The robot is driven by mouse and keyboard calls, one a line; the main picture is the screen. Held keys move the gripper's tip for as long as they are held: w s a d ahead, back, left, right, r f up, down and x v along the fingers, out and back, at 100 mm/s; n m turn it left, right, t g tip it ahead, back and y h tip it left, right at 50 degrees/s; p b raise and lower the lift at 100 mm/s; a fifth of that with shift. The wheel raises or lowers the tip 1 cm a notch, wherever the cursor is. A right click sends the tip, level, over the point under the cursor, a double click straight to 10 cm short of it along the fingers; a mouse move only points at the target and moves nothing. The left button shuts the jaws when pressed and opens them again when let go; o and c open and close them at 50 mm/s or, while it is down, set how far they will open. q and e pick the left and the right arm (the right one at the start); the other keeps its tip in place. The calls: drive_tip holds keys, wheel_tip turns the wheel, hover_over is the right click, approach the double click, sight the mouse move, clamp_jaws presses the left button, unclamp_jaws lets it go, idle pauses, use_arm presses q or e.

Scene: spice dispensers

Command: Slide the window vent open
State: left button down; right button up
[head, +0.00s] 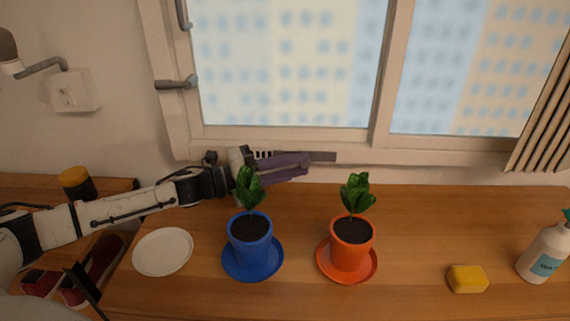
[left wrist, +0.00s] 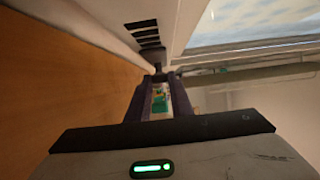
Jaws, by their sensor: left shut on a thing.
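Several black slots also show in the left wrist view (left wrist: 146,34). My left gripper (head: 307,167), with purple fingers, reaches to the vent from the left, behind the blue pot. In the left wrist view its fingertips (left wrist: 160,77) are shut at a dark vent knob (left wrist: 157,56). The fingers partly hide the vent in the head view. My right gripper is not in view.
A blue pot (head: 250,243) and an orange pot (head: 348,248) with plants stand on saucers close in front of the window. A white plate (head: 163,252), a yellow sponge (head: 467,279) and a white bottle (head: 543,254) are on the wooden counter.

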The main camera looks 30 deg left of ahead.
use_arm(q)
drive_tip(key=shift+d, duration=0.15)
drive_tip(key=c, duration=2)
unclamp_jaws()
drive_tip(key=shift+r, duration=0.1)
drive_tip(key=o, duration=0.4)
drive_tip(key=shift+w+d, duration=0.15)
drive_tip(key=p+v, duration=0.1)
drive_tip(key=v, duration=0.9)
